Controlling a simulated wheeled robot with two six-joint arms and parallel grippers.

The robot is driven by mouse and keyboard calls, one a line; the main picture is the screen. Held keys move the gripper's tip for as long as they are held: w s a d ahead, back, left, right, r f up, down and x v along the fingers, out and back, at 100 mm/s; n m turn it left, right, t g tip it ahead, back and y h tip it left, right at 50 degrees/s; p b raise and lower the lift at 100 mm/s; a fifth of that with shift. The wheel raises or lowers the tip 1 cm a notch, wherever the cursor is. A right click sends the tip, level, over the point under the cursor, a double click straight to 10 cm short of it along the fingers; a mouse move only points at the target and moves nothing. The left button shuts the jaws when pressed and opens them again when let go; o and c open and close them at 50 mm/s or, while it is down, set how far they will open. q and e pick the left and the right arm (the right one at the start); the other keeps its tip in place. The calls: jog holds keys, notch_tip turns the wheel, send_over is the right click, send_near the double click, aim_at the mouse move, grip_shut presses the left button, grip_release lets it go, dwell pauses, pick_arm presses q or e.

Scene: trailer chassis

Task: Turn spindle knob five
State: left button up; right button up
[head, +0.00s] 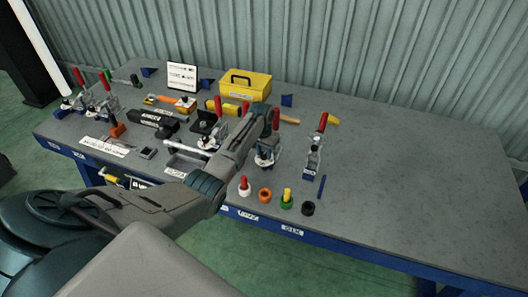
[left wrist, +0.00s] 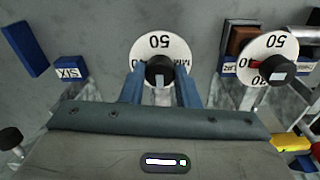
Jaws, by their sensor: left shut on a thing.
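A spindle's black knob (left wrist: 159,72) stands in front of a white dial (left wrist: 150,46) marked 50 and MM, upside down in the left wrist view. My left gripper (left wrist: 160,88) has one blue finger on each side of this knob and is shut on it. In the head view my left arm reaches across the table to a clamp station (head: 267,154) with a red handle, and the knob itself is too small to make out. A blue block labelled SIX (left wrist: 68,70) is left of the dial in the wrist view. No label reading five is legible. My right gripper is out of view.
A second dial (left wrist: 264,58) with a black knob is close on the right in the wrist view. Another red-handled clamp (head: 313,155) stands right of my arm. A yellow toolbox (head: 246,86) is behind. The table's right side is clear.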

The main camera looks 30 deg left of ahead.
aim_at(263, 155)
pick_arm(q)
jog(key=o, duration=1)
jog(key=shift+c, duration=0.2)
jog(key=shift+r, duration=0.1)
notch_tip(263, 155, up, 11)
jog(key=b, duration=0.3)
jog(key=shift+s, duration=0.3)
jog(key=shift+a+f, duration=0.1)
jog(key=shift+f, duration=0.1)
